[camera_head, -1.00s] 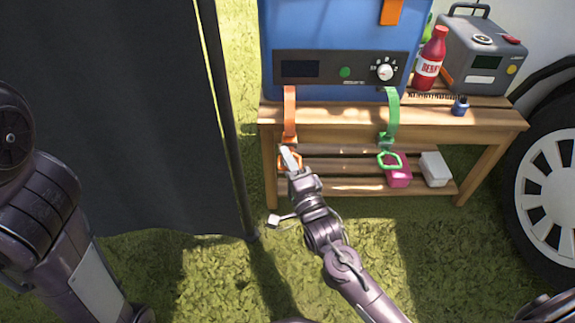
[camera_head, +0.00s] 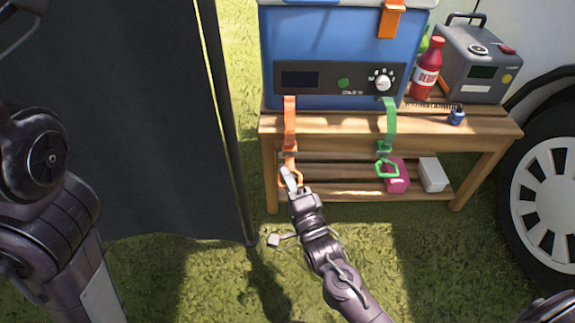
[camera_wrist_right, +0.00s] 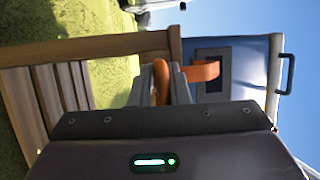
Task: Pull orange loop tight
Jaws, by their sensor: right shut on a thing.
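An orange strap (camera_head: 289,125) hangs from the front of the blue cooler box (camera_head: 338,50) over the bench edge and ends in an orange loop (camera_head: 284,178). My right gripper (camera_head: 288,178) is shut on the orange loop below the bench top. In the right wrist view the loop (camera_wrist_right: 162,82) sits between the two fingers (camera_wrist_right: 161,88), with the strap (camera_wrist_right: 205,71) running to the cooler. A green strap (camera_head: 389,125) with a green loop (camera_head: 386,169) hangs to the right. My left arm shows at the left edge; its gripper is out of view.
The wooden bench (camera_head: 350,122) carries a red bottle (camera_head: 428,68), a grey power box (camera_head: 478,62) and a small blue item (camera_head: 457,115). A pink box (camera_head: 397,176) and a white box (camera_head: 433,172) lie on its lower shelf. A dark pole (camera_head: 228,130) and sheet stand left; a wheel (camera_head: 545,185) stands right.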

